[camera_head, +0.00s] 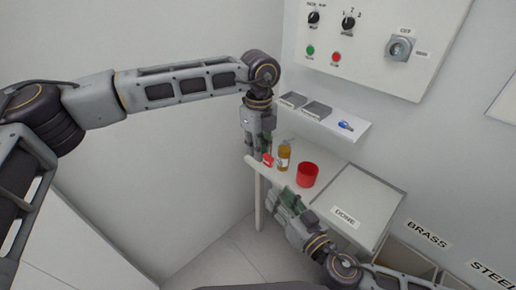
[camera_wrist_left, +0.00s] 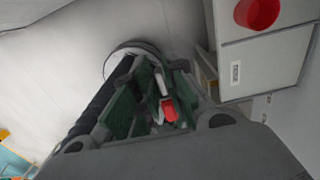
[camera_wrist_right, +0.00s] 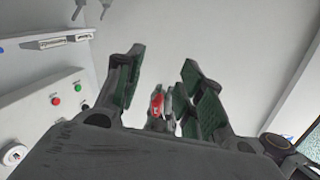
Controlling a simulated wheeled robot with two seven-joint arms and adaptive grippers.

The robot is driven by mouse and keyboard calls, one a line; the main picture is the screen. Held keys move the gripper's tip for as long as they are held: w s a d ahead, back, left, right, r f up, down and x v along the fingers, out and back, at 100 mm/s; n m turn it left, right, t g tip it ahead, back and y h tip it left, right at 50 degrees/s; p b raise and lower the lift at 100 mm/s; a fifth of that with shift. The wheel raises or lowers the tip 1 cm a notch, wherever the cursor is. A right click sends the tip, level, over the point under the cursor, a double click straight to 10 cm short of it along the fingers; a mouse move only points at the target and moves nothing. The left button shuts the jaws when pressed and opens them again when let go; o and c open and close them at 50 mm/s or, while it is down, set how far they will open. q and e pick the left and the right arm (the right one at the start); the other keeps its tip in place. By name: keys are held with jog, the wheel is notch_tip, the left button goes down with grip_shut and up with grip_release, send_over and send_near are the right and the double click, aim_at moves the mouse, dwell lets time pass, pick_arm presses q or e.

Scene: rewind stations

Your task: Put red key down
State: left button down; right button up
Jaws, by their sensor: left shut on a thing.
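The red key (camera_head: 267,160) is held in my left gripper (camera_head: 263,153), which points down over the far left end of the white table. In the left wrist view the red key (camera_wrist_left: 169,109) shows between the green finger pads, with a pale metal part beside it. My right gripper (camera_head: 287,197) is at the table's front edge, in front of the red cup. In the right wrist view its fingers (camera_wrist_right: 163,75) are wide apart, and the red key (camera_wrist_right: 157,103) shows beyond them. I cannot tell whether the key touches the table.
An amber bottle (camera_head: 284,156) and a red cup (camera_head: 307,175) stand close to the right of the key. A wall shelf (camera_head: 329,119) holds grey trays and a blue key (camera_head: 346,126). A control panel (camera_head: 375,40) hangs above.

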jog(key=w+d+f+g+h, duration=0.15)
jog(key=d+f, duration=0.25)
jog(key=f, duration=0.5)
jog(key=w+d+f+g+h, duration=0.1)
jog(key=w+d+f+h, duration=0.15)
jog(key=f, duration=0.65)
jog(key=w+d+f+g+h, duration=0.1)
jog(key=w+d+f+h, duration=0.1)
jog(key=d+f, duration=0.5)
jog(key=s+d+f+g+h, duration=0.1)
jog(key=s+d+f+g, duration=0.15)
jog(key=f, duration=0.85)
jog(key=s+d+f+g+h, duration=0.1)
jog(key=s+d+f, duration=0.25)
jog(key=f, duration=0.65)
jog(key=s+d+f+g, duration=0.2)
jog(key=s+f+g, duration=0.4)
jog(key=s+f, duration=1.6)
jog(key=s+a+g, duration=0.1)
jog(key=s+a, duration=0.1)
jog(key=s, duration=0.5)
jog(key=s+a+f, duration=0.1)
jog(key=s+a, duration=0.1)
jog(key=s, duration=0.4)
jog(key=shift+s+f+g+y, duration=0.25)
jog(key=shift+s+g+y, duration=0.05)
jog(key=shift+s+g, duration=0.1)
